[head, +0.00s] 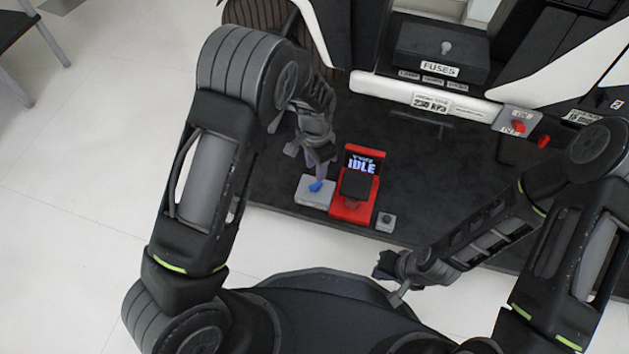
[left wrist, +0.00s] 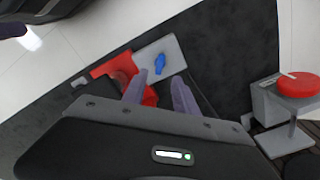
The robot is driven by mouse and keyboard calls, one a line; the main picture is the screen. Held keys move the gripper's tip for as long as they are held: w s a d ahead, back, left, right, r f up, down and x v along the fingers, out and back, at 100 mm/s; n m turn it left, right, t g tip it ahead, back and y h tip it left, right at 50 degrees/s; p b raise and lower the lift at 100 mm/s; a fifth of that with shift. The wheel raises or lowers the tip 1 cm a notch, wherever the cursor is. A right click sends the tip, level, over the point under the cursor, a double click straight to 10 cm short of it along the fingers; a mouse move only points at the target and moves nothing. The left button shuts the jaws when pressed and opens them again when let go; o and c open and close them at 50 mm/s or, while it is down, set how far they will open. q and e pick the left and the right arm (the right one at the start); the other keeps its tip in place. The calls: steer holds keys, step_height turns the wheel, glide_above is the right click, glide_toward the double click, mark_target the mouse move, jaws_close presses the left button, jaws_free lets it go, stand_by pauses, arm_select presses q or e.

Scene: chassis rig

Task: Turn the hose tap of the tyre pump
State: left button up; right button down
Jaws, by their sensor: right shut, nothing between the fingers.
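The tyre pump (head: 352,209) is a red unit with a dark top and a screen reading "IDLE", on the dark bench. To its left is a grey plate (head: 309,196) bearing the blue hose tap (head: 316,187). My left gripper (head: 320,166) is just above and behind the tap, pointing down. In the left wrist view its fingers (left wrist: 161,84) are apart with nothing between them. The blue tap (left wrist: 160,63) lies just beyond the fingertips there, and I see no contact. My right gripper (head: 389,272) is shut and empty, in front of the bench's near edge.
A small grey button box (head: 385,221) sits right of the pump. A black fuse box (head: 441,50) and a white bar with a pressure label stand behind. A red switch (head: 519,126) is at the right. A red knob (left wrist: 297,85) shows in the left wrist view.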

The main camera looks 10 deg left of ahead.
mark_target(316, 184)
arm_select(q)
step_height(316, 184, down, 8)
steer(key=b, duration=0.3)
steer(key=shift+r, duration=0.15)
jaws_close()
stand_by(0.5)
